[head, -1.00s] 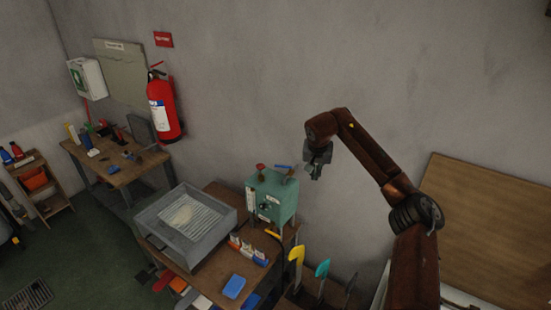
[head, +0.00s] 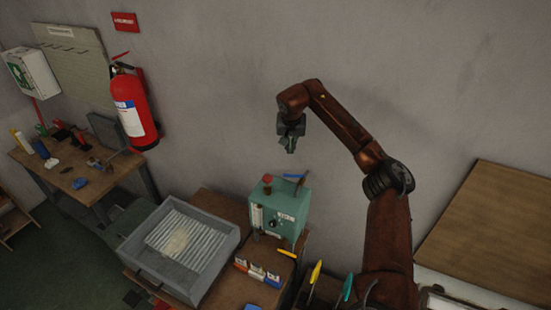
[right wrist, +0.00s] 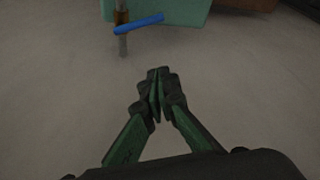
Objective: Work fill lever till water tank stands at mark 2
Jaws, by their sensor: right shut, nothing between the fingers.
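The green water tank box (head: 288,208) stands on the wooden bench, with a pale gauge strip (head: 257,216) on its front left edge. The gauge's level and marks are too small to read. A blue lever (head: 293,176) and a red knob (head: 267,179) sit on top of the box. In the right wrist view the blue lever (right wrist: 138,24) shows at the top, on a brownish fitting beside the green box (right wrist: 178,12). My right gripper (head: 289,147) is shut and empty, above the box and apart from the lever. My left gripper is not in view.
A grey tray with a ribbed floor (head: 234,240) sits left of the box. Small coloured packs (head: 257,272) and upright yellow and teal tools (head: 315,273) stand in front. A red extinguisher (head: 134,108) hangs on the wall. A wooden board (head: 490,235) is at right.

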